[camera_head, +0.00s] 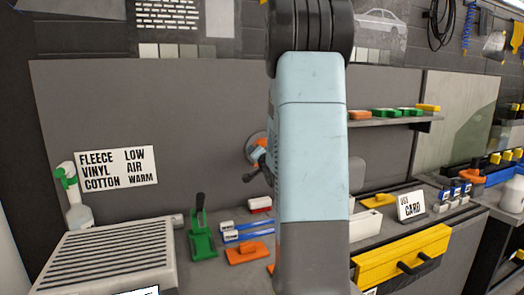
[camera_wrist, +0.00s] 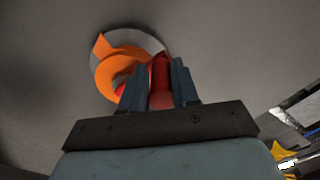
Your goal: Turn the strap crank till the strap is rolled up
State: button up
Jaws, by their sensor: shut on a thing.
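The strap crank shows in the wrist view as a pale round disc (camera_wrist: 146,39) on the grey wall panel, with a red handle (camera_wrist: 160,75) standing out from it. An orange strap (camera_wrist: 115,72) curls around the disc's left side, with one end pointing up and left. My gripper (camera_wrist: 160,70) is shut on the red handle, one finger on each side. In the head view the orange strap (camera_head: 252,147) shows just left of my pale blue arm, which hides most of the crank and the grip.
Below the panel, the bench holds a green tool (camera_head: 201,232), an orange block (camera_head: 246,253) and a slatted grey unit (camera_head: 112,262). A yellow drawer (camera_head: 402,257) is at right. A shelf (camera_head: 390,124) with coloured blocks is behind my arm. The panel left of the crank is mostly bare.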

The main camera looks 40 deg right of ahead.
jog(key=shift+o, duration=1.4)
jog(key=f+n, duration=0.3)
jog(key=shift+s+d, duration=0.1)
jog(key=shift+d, duration=0.3)
jog(key=shift+d+f+n, duration=0.1)
jog(key=shift+f+n, duration=0.7)
jog(key=shift+n, duration=0.2)
jog(key=shift+c, duration=0.7)
jog(key=shift+f+n, duration=0.45)
jog(key=shift+n, duration=0.15)
jog(key=shift+c, duration=1.1)
jog(key=shift+s+d+f+n, duration=0.1)
jog(key=shift+d+f+n, duration=0.35)
jog(key=shift+d+n, duration=0.35)
jog(key=shift+o, duration=1.1)
jog(key=n, duration=0.1)
jog(key=d+f+n, duration=0.1)
jog(key=shift+s+d+n, duration=0.25)
jog(key=shift+d+n, duration=0.05)
jog(key=shift+s+d+f+n, duration=0.1)
jog(key=shift+d+f+n, duration=0.25)
jog(key=shift+n, duration=0.25)
jog(key=shift+s+d+f+n, duration=0.1)
jog(key=shift+d+f+n, duration=0.1)
jog(key=shift+d+n, duration=0.35)
jog(key=shift+c, duration=1.1)
jog(key=shift+f+n, duration=0.15)
jog(key=shift+n, duration=0.2)
